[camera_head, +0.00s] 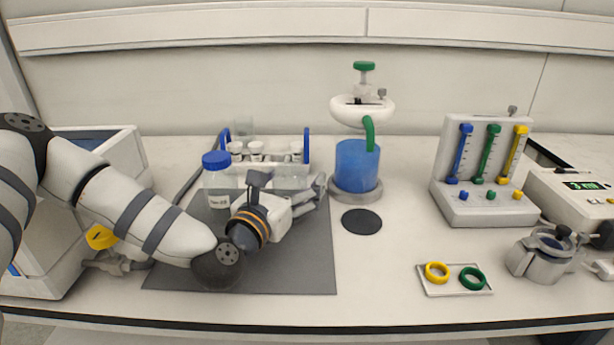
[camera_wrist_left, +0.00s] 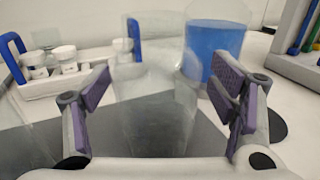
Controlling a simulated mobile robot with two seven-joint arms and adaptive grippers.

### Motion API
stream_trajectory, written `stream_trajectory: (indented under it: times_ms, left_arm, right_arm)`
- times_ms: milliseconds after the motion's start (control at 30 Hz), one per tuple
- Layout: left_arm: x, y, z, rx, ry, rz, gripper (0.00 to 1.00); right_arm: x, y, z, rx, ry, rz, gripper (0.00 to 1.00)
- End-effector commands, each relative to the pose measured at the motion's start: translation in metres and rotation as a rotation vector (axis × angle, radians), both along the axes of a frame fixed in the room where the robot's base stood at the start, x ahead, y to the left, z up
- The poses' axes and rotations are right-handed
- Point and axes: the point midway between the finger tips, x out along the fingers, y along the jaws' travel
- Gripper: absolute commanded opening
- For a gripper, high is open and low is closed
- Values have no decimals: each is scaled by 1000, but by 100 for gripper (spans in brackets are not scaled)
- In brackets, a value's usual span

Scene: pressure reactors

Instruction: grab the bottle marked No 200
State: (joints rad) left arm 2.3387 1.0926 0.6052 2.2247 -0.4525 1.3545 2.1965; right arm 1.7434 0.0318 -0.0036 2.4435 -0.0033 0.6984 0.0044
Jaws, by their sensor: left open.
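A clear bottle with a blue cap (camera_head: 216,161) stands on the dark mat, left of my left gripper; its label is too small to read surely. Several small white-capped bottles (camera_head: 256,149) stand in a rack with blue handles behind; they also show in the left wrist view (camera_wrist_left: 66,58), their marks unreadable. I cannot tell which bottle is marked No 200. My left gripper (camera_head: 316,191) is open, low over the mat, pointing right and back. In the left wrist view a clear glass vessel (camera_wrist_left: 150,100) stands between or just beyond the spread fingers (camera_wrist_left: 164,96). My right gripper is not in view.
A reactor with a blue vessel (camera_head: 357,166) stands right of the left gripper, close by. A black disc (camera_head: 362,222) lies before it. A flowmeter panel (camera_head: 484,170), a tray with yellow and green rings (camera_head: 455,291) and a metal pot (camera_head: 540,258) are further right. The front middle is clear.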

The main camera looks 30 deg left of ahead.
Motion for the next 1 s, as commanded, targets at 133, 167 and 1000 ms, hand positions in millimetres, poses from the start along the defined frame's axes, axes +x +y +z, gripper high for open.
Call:
stream_trajectory:
  times_ms: [133,167,1000]
  left_arm:
    - [-1,1,-2,0,2,1,78]
    - [-1,1,-2,0,2,1,78]
    - [3,-2,43,-1,-12,-3,19]
  right_arm:
    - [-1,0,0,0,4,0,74]
    - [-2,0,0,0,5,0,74]
    - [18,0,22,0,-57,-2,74]
